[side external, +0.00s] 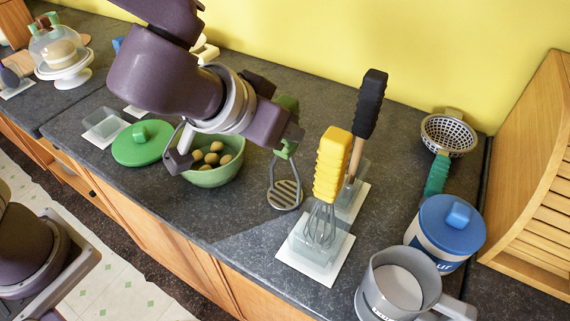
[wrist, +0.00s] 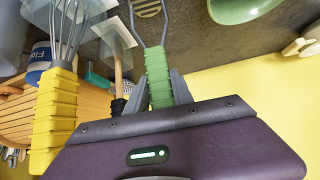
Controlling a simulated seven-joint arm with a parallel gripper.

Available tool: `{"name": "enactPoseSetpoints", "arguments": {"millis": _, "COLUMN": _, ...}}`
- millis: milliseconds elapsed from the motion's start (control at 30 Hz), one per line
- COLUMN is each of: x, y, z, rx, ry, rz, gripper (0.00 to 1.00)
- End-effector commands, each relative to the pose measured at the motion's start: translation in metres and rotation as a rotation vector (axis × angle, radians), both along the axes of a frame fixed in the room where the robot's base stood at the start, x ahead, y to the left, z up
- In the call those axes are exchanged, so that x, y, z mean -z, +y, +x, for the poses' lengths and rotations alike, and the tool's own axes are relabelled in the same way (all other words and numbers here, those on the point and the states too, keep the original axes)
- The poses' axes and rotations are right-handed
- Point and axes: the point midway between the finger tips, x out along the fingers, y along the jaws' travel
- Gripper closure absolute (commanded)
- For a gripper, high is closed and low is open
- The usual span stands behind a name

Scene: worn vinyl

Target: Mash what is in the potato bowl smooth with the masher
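The masher (side external: 284,194) has a ribbed green handle and a round slotted metal head. My gripper (side external: 289,133) is shut on its handle, and the masher hangs roughly upright, head down, to the right of the bowl. In the wrist view the green handle (wrist: 158,82) sits between my two fingers (wrist: 160,88). The green potato bowl (side external: 218,176) holds several whole-looking yellowish potatoes (side external: 212,157); my wrist partly covers its far side. Part of the bowl (wrist: 236,12) shows at the top of the wrist view. I cannot tell how high the masher head is above the counter.
A green lid (side external: 142,151) lies left of the bowl. A whisk with a yellow handle (side external: 332,165) and a black-handled tool (side external: 370,104) stand in clear holders to the right. A grey jug (side external: 395,284), blue-lidded canister (side external: 447,226) and strainer (side external: 449,134) are farther right.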

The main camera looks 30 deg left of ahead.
Motion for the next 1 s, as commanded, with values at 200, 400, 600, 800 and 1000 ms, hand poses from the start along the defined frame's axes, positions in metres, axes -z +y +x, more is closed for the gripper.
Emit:
{"name": "enactPoseSetpoints", "arguments": {"millis": 200, "x": -0.007, "y": 0.000, "z": 0.001, "rx": -0.004, "ry": -0.003, "rz": -0.004, "gripper": 1.00}}
{"name": "enactPoseSetpoints", "arguments": {"millis": 400, "x": -0.047, "y": 0.000, "z": 0.001, "rx": -0.004, "ry": -0.004, "rz": -0.005, "gripper": 1.00}}
{"name": "enactPoseSetpoints", "arguments": {"millis": 600, "x": -0.083, "y": 0.000, "z": 0.001, "rx": -0.002, "ry": -0.005, "rz": -0.004, "gripper": 1.00}}
{"name": "enactPoseSetpoints", "arguments": {"millis": 800, "x": -0.091, "y": 0.000, "z": 0.000, "rx": 0.001, "ry": -0.001, "rz": -0.001, "gripper": 1.00}}
{"name": "enactPoseSetpoints", "arguments": {"millis": 1000, "x": -0.091, "y": 0.000, "z": 0.000, "rx": 0.001, "ry": -0.001, "rz": -0.001, "gripper": 0.90}}
